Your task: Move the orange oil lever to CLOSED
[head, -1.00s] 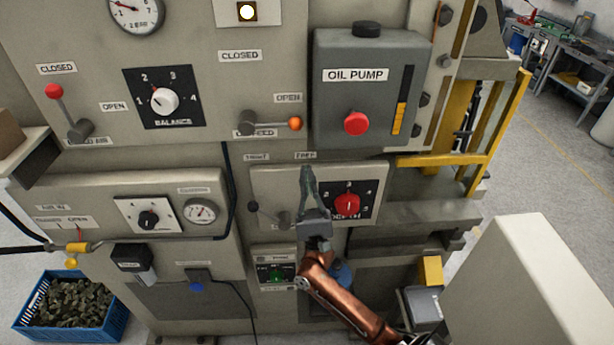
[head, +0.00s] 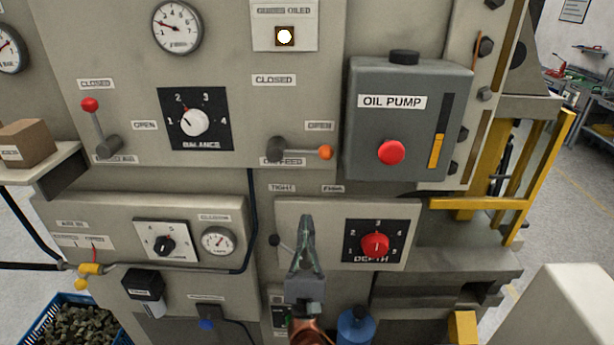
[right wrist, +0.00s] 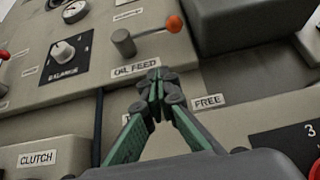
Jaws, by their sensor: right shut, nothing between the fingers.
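The oil feed lever has an orange ball (head: 326,152) at the right end of a short arm on a grey pivot. It lies nearly level, pointing right, just below the OPEN label (head: 319,126). The CLOSED label (head: 273,80) is above the pivot. In the right wrist view the orange ball (right wrist: 174,24) is at the upper right, beyond my fingers. My right gripper (head: 306,222) is shut and empty, pointing up, below the lever in the picture and apart from it. It also shows in the right wrist view (right wrist: 155,80). My left gripper is not in view.
The grey oil pump box (head: 410,120) with a red button juts out right of the lever. A red-knobbed lever (head: 90,104) is at the left. The red depth knob (head: 375,245) is right of my gripper. The panel around the CLOSED label is clear.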

